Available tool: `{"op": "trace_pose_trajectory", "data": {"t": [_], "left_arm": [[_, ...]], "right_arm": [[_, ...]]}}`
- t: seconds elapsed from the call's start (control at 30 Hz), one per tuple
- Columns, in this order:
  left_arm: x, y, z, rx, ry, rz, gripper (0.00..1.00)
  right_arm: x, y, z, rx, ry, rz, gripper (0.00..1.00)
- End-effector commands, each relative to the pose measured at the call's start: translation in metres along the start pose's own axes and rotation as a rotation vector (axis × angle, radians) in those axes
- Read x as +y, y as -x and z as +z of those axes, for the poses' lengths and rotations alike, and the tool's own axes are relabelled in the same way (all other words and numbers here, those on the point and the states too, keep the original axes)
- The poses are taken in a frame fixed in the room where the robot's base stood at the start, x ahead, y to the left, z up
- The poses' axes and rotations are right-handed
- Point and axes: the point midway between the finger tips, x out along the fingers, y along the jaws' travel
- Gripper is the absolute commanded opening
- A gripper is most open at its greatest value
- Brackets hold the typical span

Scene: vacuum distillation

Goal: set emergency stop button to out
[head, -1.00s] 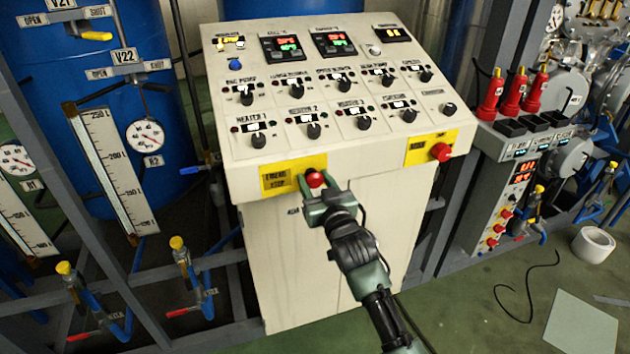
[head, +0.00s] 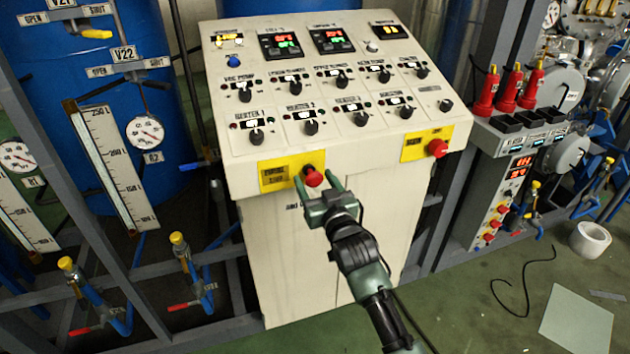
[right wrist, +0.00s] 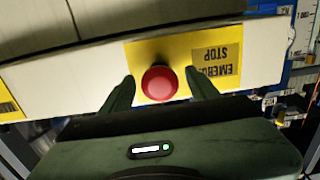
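The red emergency stop button (head: 313,178) sits on a yellow plate (head: 275,178) on the front edge of the white control console. In the right wrist view the button (right wrist: 159,83) shows as a round red head beside the upside-down "EMERG STOP" label (right wrist: 216,64). My right gripper (head: 316,185) is open, with one finger on each side of the button. In the right wrist view small gaps show between the fingers and the button, and the fingers reach the yellow plate's area. My left gripper is in neither view.
A second red button (head: 437,147) on a yellow plate is at the console's right front. The sloped console top (head: 335,90) carries several black knobs and displays. Pipes and blue tanks (head: 80,70) stand at the left.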

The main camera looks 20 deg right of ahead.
Motion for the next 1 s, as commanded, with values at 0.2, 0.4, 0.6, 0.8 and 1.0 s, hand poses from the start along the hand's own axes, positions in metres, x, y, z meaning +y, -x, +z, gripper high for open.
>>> {"op": "trace_pose_trajectory", "data": {"t": [0.2,0.4,0.6,0.8,1.0], "left_arm": [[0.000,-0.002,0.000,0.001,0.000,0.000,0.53],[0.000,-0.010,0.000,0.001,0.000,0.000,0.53],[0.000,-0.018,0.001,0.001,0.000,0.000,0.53],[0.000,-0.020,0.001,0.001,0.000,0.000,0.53],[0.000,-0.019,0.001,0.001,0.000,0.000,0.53]], "right_arm": [[0.000,0.004,0.000,0.001,0.001,0.000,0.61],[0.000,0.033,0.002,0.002,0.001,0.000,0.61],[0.000,0.065,0.002,0.002,0.001,0.000,0.61],[0.000,0.079,0.000,0.001,0.001,0.000,0.61],[0.000,0.079,-0.001,0.001,0.001,0.000,0.61]]}}
